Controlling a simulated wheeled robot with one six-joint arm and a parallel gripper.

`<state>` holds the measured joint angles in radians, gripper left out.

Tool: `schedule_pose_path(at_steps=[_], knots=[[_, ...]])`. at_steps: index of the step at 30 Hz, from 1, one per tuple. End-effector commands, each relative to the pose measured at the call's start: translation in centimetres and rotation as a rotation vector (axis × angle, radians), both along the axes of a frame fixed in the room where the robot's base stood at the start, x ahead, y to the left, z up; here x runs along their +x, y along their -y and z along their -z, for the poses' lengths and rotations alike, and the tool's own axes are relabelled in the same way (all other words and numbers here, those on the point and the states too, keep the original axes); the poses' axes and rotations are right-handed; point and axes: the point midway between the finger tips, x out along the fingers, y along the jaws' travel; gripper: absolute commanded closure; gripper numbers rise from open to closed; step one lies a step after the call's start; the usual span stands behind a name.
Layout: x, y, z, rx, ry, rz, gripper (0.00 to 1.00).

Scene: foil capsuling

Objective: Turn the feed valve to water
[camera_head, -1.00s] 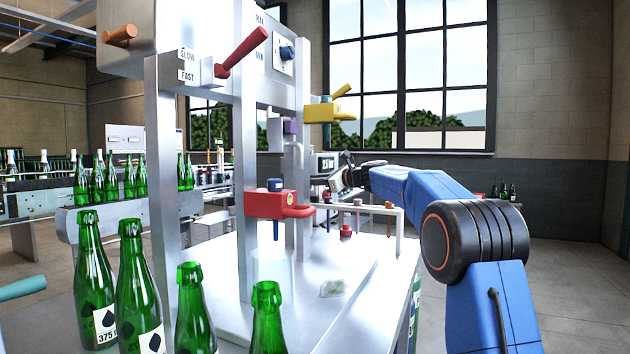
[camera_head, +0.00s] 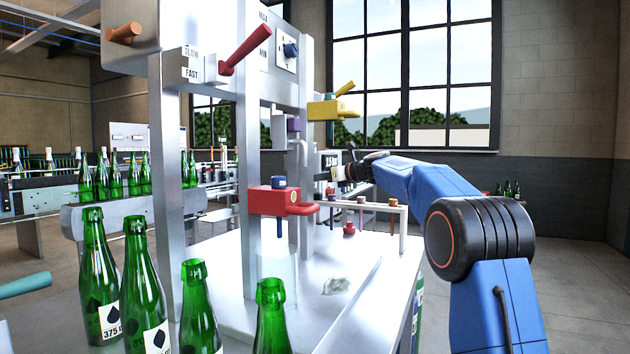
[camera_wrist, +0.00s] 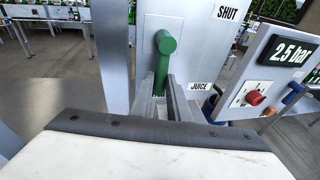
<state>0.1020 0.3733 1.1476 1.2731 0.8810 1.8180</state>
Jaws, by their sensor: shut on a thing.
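The green valve lever (camera_wrist: 166,62) hangs down from its pivot on a pale panel in the wrist view, its lower end between my fingers. My gripper (camera_wrist: 160,88) is shut on that lower end. A SHUT label (camera_wrist: 228,13) is at the panel's upper right. A JUICE label (camera_wrist: 200,86) is to the right of the lever's lower end. No water label is readable. In the head view my gripper (camera_head: 352,169) is small beyond the frame posts, and the lever cannot be made out there.
A display reading 2.5 bar (camera_wrist: 292,52), with a red knob (camera_wrist: 255,98) below it, stands right of the valve. Green bottles (camera_head: 145,285) stand in the head view's foreground. A red clamp (camera_head: 270,202) and yellow clamp (camera_head: 325,110) sit on the metal frame.

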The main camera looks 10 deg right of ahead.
Motion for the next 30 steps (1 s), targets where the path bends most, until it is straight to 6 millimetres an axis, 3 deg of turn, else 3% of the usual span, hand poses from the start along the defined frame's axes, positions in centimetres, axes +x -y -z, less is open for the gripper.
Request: schedule_pose_path(at_steps=[4,5,7,20,30], knots=[[0.0,0.0,0.1,-0.001,-0.001,0.0,1.0],[0.0,0.0,0.1,-0.001,-0.001,0.0,0.8],[0.0,0.0,0.0,-0.001,-0.001,0.0,0.66],[-0.7,0.6,-0.2,-0.001,0.001,0.0,0.66],[-5.0,4.7,-1.4,-0.001,0.002,0.003,0.66]])
